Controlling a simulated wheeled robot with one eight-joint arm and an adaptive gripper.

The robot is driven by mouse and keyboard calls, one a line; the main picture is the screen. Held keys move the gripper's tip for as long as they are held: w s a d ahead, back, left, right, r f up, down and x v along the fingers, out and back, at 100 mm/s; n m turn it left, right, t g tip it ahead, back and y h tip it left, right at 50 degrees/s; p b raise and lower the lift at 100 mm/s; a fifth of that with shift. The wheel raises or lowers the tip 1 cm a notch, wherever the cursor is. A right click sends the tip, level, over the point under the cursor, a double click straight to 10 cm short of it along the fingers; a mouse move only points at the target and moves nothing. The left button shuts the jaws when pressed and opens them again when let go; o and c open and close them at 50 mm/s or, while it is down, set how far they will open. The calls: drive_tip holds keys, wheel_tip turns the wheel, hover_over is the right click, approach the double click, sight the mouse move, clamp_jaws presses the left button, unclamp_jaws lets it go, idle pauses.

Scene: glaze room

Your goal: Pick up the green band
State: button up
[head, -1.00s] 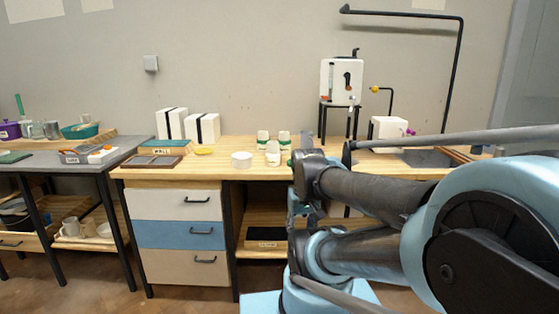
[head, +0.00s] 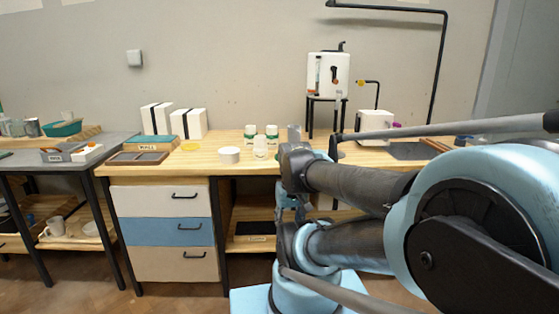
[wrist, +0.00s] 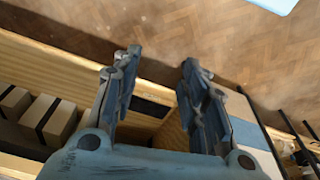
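Two small white jars with green bands, a left one (head: 250,134) and a right one (head: 272,134), stand side by side toward the back of the wooden workbench (head: 225,168). A whitish jar (head: 260,148) stands just in front of them; I cannot make out a clear band on it. No loose green band shows apart from these jars. In the wrist view my gripper (wrist: 158,64) is open, with nothing between its fingers. It points down past wooden edges toward the floor, and no jar shows there.
A white round tub (head: 229,155) and a yellow dish (head: 190,147) stand left of the jars. Two black-striped white boxes (head: 188,124) are behind. A white tank on a stand (head: 328,75) is at the right. My arm covers the bench's right part.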

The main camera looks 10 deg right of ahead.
idle(0.4)
drive_tip(key=w+d+r+m+g, duration=0.1)
drive_tip(key=w+d+r, duration=0.1)
drive_tip(key=w+r, duration=1)
drive_tip(key=w+d+r+m+g, duration=0.1)
drive_tip(key=w+d+r, duration=0.1)
drive_tip(key=w+r, duration=1)
drive_tip(key=w+d, duration=0.2)
drive_tip(key=w, duration=1.1)
wheel_tip(320, 180, down, 12)
drive_tip(key=shift+w+r, duration=0.15)
drive_tip(key=shift+r, duration=0.05)
drive_tip(key=f, duration=0.3)
drive_tip(key=shift+w+d+f, duration=0.2)
drive_tip(key=shift+d+f, duration=0.2)
drive_tip(key=shift+f, duration=0.7)
